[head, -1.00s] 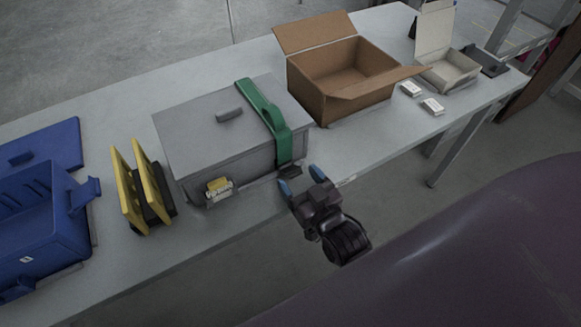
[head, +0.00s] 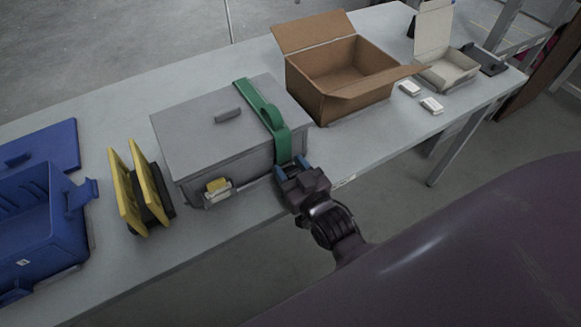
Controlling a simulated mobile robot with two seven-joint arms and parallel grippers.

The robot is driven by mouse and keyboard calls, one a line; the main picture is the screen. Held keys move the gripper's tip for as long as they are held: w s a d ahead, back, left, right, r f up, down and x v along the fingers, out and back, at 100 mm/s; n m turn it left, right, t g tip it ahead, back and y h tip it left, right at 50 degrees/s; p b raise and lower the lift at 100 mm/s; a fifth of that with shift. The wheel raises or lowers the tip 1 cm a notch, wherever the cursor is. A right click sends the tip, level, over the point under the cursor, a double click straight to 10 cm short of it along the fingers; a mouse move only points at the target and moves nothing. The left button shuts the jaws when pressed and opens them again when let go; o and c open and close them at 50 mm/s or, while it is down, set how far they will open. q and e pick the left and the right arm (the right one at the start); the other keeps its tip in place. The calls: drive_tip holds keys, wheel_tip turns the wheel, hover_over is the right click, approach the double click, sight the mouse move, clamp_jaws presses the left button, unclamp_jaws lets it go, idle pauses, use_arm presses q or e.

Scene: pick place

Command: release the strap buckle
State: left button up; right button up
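The green strap (head: 270,115) runs over the lid of a closed grey box (head: 195,150) and down its front side near the right end. The dark strap buckle sat at the strap's lower end in the earlier view; now it is mostly hidden by my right gripper (head: 291,167). The gripper's blue fingertips are at the strap's lower end, one on each side. They stand apart, but whether they press on the buckle cannot be seen. My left gripper is not in view.
A yellow-and-white latch (head: 218,187) is on the box front. Left are a yellow-sided holder (head: 128,195) and a blue crate (head: 75,225). Right are an open cardboard box (head: 335,100), small white boxes (head: 431,105) and a pale open box (head: 447,72).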

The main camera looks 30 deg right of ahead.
drive_tip(key=shift+f+b, duration=0.25)
drive_tip(key=shift+b, duration=0.1)
drive_tip(key=shift+c, duration=0.3)
drive_tip(key=shift+s+t+b, duration=0.15)
drive_tip(key=shift+t+b, duration=0.15)
drive_tip(key=shift+t, duration=0.4)
drive_tip(key=shift+r, duration=0.15)
drive_tip(key=o, duration=0.9)
drive_tip(key=shift+s+d+f+p, duration=0.1)
drive_tip(key=shift+s+f, duration=0.15)
drive_tip(key=shift+s, duration=1.55)
drive_tip(key=shift+s+d+f+p, duration=0.1)
drive_tip(key=shift+s+f+p, duration=0.1)
drive_tip(key=shift+s, duration=1.55)
drive_tip(key=shift+s+f+p, duration=0.1)
drive_tip(key=shift+s+f, duration=0.15)
drive_tip(key=shift+s, duration=1.55)
drive_tip(key=shift+o, duration=0.2)
